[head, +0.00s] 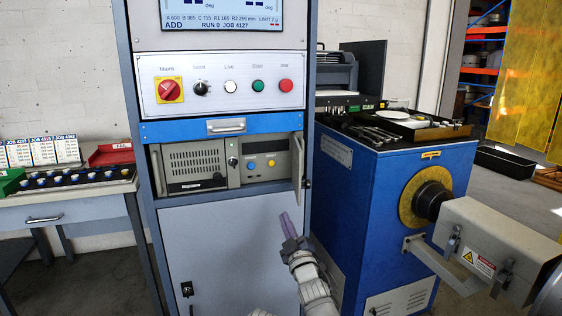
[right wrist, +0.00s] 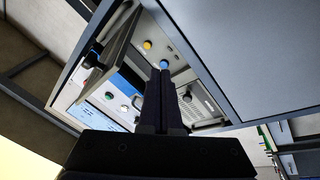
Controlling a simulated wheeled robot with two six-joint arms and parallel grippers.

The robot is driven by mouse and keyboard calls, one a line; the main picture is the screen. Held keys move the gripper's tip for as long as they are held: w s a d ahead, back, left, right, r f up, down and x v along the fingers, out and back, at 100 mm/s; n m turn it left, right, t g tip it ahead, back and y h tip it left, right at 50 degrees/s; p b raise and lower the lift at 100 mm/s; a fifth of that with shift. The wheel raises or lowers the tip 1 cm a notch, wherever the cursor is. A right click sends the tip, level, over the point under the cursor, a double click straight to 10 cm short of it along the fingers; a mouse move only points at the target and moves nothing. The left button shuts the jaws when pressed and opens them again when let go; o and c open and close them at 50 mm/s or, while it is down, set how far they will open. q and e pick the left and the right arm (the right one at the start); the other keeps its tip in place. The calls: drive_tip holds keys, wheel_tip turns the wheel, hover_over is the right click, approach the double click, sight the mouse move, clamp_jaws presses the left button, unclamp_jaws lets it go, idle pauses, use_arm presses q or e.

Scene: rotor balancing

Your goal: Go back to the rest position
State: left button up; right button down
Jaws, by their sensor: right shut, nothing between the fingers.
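My right gripper (head: 288,226) is in the lower middle of the head view, in front of the grey cabinet door (head: 238,250). Its fingers are together and hold nothing; they also show in the right wrist view (right wrist: 160,72). The fingertips are below the open bay (head: 203,190) that holds two instrument units, and near its small swung-open flap (head: 298,165). I cannot tell whether the fingers touch the cabinet. My left gripper is not in view.
The control panel (head: 215,108) with a red and yellow switch and several buttons is above. A blue machine (head: 375,200) with a tool tray stands right, beside a grey motor housing (head: 490,235). A bench (head: 75,205) with cards and a red bin stands left.

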drive_tip(key=s+d+f+m+g+h, duration=0.1)
drive_tip(key=s+f+m+g+h, duration=0.15)
drive_tip(key=f+g, duration=0.45)
drive_tip(key=s+d+f+m+g+h, duration=0.1)
drive_tip(key=s+f+m+g+h, duration=0.15)
drive_tip(key=f, duration=0.85)
drive_tip(key=s+d+f+m+g+h, duration=0.15)
drive_tip(key=s+f+g, duration=0.35)
drive_tip(key=s, duration=0.6)
drive_tip(key=s+d+f+m+g+h, duration=0.15)
drive_tip(key=s+f+g, duration=0.45)
drive_tip(key=s, duration=0.6)
wheel_tip(320, 180, up, 36)
drive_tip(key=s+p, duration=0.1)
drive_tip(key=p, duration=3.4)
drive_tip(key=shift+a, duration=0.2)
